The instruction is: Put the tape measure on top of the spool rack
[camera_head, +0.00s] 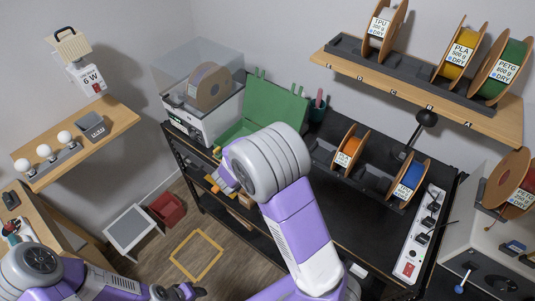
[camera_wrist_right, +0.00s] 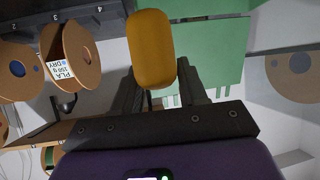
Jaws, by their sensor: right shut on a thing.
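The tape measure (camera_wrist_right: 153,48) is a rounded yellow block in the right wrist view. My right gripper (camera_wrist_right: 160,82) is shut on it, with dark fingers on either side. In the head view my right gripper (camera_head: 224,178) is in front of the green panel, partly hidden by my own wrist. A dark spool rack (camera_head: 372,187) on the black bench carries an orange spool (camera_head: 349,148) and a blue spool (camera_head: 409,178). It stands to the right of my right gripper. My left gripper (camera_head: 180,292) is low at the bottom left; its jaw opening is unclear.
A wooden wall shelf (camera_head: 345,58) holds another dark rack (camera_head: 410,78) with several spools. A clear-lidded box (camera_head: 196,90) with a spool stands at the bench's left end. A black lamp (camera_head: 426,118) and a white power strip (camera_head: 418,238) are at the bench's right.

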